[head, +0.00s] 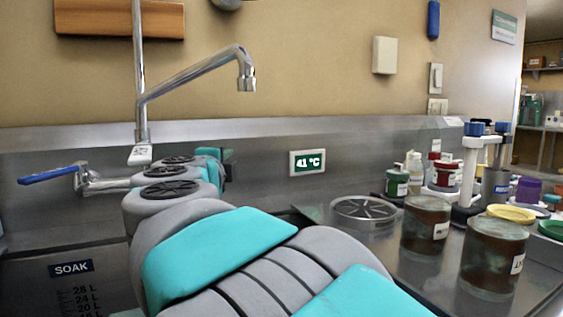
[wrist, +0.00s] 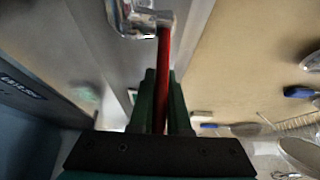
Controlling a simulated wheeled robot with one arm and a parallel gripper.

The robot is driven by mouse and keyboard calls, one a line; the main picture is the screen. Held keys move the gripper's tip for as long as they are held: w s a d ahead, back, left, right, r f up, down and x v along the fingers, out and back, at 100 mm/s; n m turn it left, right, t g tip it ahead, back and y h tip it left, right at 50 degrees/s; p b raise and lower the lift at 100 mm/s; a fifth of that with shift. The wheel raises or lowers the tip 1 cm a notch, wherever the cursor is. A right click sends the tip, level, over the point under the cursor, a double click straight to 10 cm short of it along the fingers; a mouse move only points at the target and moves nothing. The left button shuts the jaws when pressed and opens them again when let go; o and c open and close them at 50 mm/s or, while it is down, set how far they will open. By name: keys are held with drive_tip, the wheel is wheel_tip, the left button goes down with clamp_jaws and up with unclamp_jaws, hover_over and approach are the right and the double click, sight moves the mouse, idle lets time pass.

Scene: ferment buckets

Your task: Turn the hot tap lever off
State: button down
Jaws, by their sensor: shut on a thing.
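The hot tap lever (wrist: 163,55) is a thin red bar in the wrist view. It runs down from a chrome tap body (wrist: 135,17) at the top. My gripper (wrist: 161,78) has its two green fingers on either side of the red lever and is shut on it. In the head view, my arm covers the red lever and the hot side of the tap. The tap's blue lever (head: 48,175) shows at the left, pointing left. The chrome spout (head: 195,75) rises above my arm, and no water shows at its outlet.
A container marked SOAK (head: 72,269) stands at lower left. Jars (head: 495,255), bottles and lids crowd the steel counter (head: 420,285) at right. The steel backsplash (head: 350,145) runs close behind my arm.

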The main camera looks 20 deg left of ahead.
drive_tip(key=shift+f, duration=0.1)
idle(0.4)
drive_tip(key=c, duration=0.9)
unclamp_jaws()
